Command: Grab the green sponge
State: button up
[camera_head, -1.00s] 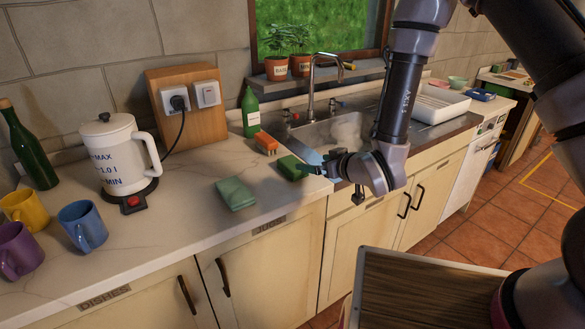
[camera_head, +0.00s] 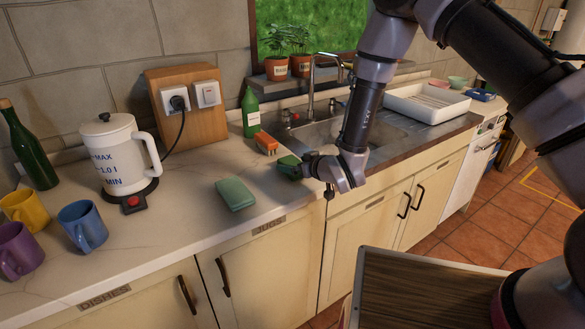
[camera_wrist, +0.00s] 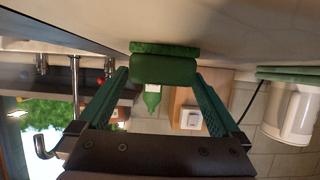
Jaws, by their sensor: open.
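The green sponge (camera_head: 287,162) lies on the counter just left of the sink, close to the front edge. In the wrist view, which is upside down, the sponge (camera_wrist: 165,68) is straight ahead, with a thin darker layer along the counter side. My gripper (camera_head: 300,167) is low over the counter at the sponge's right end. In the wrist view my gripper (camera_wrist: 161,76) is open, its two teal fingers spread on either side of the sponge's near end. I see small gaps beside the sponge; contact cannot be told.
A folded light green cloth (camera_head: 235,194) lies left of the sponge. An orange brush-like block (camera_head: 265,143) and a green bottle (camera_head: 250,113) stand behind it. The sink (camera_head: 385,135) is to the right. A white kettle (camera_head: 118,155) and mugs (camera_head: 83,225) are further left.

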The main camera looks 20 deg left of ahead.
jog(key=c, duration=1.2)
jog(key=shift+c, duration=0.2)
